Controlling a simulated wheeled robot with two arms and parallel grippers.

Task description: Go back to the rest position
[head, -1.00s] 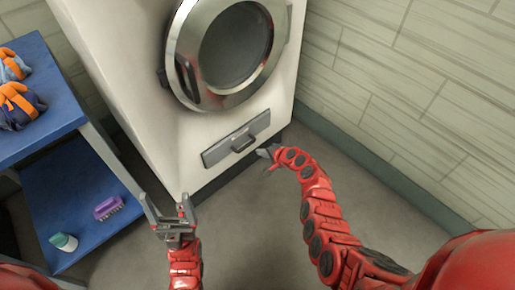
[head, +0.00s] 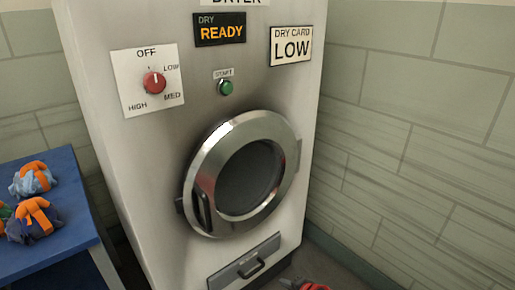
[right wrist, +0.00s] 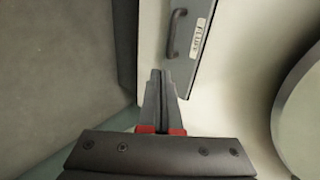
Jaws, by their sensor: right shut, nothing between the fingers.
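My right gripper (head: 287,283) barely shows at the bottom edge of the head view, in front of the dryer's lower right corner. In the right wrist view its two dark fingers (right wrist: 163,80) are together and empty, with red parts at their base. The fingertips appear close to the end of the grey drawer (right wrist: 187,45); I cannot tell whether they touch it. My left gripper is out of view.
The dryer (head: 160,190) has a shut round door (head: 245,178), a grey drawer (head: 245,262) that looks shut, a red dial (head: 154,83) and a green button (head: 226,88). A blue table (head: 60,255) at left holds bundled bags (head: 34,220). Tiled wall (head: 420,150) stands at right.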

